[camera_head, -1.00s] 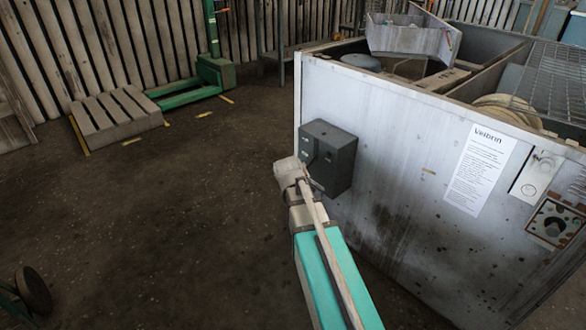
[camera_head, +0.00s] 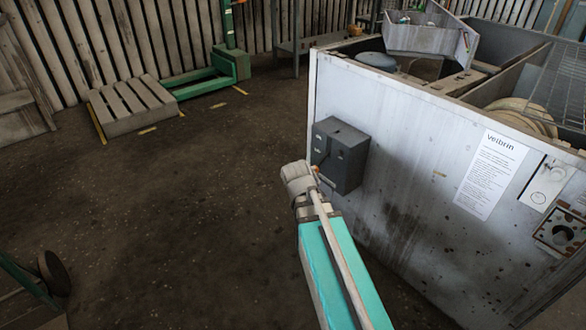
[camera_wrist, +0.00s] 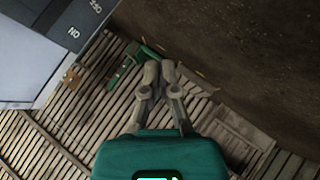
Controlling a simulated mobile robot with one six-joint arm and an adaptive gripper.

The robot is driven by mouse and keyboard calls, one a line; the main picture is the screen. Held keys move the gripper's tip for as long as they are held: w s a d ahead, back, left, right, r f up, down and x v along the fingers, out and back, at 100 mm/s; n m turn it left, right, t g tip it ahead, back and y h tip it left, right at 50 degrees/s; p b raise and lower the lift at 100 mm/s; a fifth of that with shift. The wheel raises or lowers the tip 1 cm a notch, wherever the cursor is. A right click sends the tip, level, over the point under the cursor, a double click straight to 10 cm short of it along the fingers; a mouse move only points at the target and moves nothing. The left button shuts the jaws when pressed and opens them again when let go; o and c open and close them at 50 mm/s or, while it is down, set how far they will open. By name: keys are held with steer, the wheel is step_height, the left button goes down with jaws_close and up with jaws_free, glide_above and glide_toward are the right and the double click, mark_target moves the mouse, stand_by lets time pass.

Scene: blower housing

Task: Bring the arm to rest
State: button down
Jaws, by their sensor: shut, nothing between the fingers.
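My gripper (camera_wrist: 160,72) shows in the wrist view. Its two grey fingers are together at the tips with nothing between them. In the head view my arm, a teal link with a pale end, reaches up from the bottom edge, and its pale end appears beside the dark grey box on the housing's side. I cannot make out the gripper fingers in the head view. The big grey blower housing (camera_head: 395,165) stands at the right, with a printed label and an open top.
The dark grey box (camera_head: 339,155) sticks out from the housing close to my arm in the picture. A pallet (camera_head: 133,105) and a green pallet truck (camera_head: 233,63) stand by the slatted wall. A dark wheel (camera_head: 54,273) is at lower left. The floor between is clear.

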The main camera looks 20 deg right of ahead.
steer(key=s+a+f+m+g+y+p, duration=0.1)
steer(key=s+a+m+g+y+p, duration=0.15)
steer(key=s+a+g, duration=0.4)
steer(key=s+a+f+m+g+y+p, duration=0.1)
steer(key=s+a+m+g+p, duration=0.25)
steer(key=s, duration=0.65)
step_height(320, 180, up, 37)
steer(key=p, duration=3.6)
steer(key=shift+w+a+r+t, duration=0.2)
steer(key=shift+a+t, duration=0.1)
steer(key=shift+a, duration=0.05)
steer(key=shift+a, duration=0.1)
